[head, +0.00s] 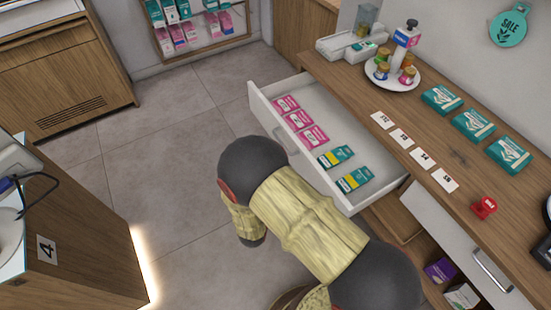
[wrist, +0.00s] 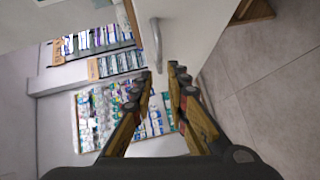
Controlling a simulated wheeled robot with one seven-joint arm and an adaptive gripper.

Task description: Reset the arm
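My arm (head: 310,220) reaches over the floor beside the open white drawer (head: 262,98). Its dark, rounded joint hides part of the drawer front, and my gripper is not clearly seen in the head view. In the wrist view my gripper (wrist: 161,76) is open, its two fingers apart with nothing held between them. A grey bar handle (wrist: 157,42) on a white panel (wrist: 186,25) lies just beyond the fingertips. Its near end shows in the gap between them; I cannot tell how close it is.
The drawer holds pink boxes (head: 298,120) and teal-yellow boxes (head: 355,179). The wooden counter (head: 350,85) carries a round white tray (head: 410,83), teal boxes (head: 473,125), white cards (head: 421,159) and a red item (head: 484,208). A numbered cabinet (head: 85,255) stands left. Floor (head: 165,150) between is clear.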

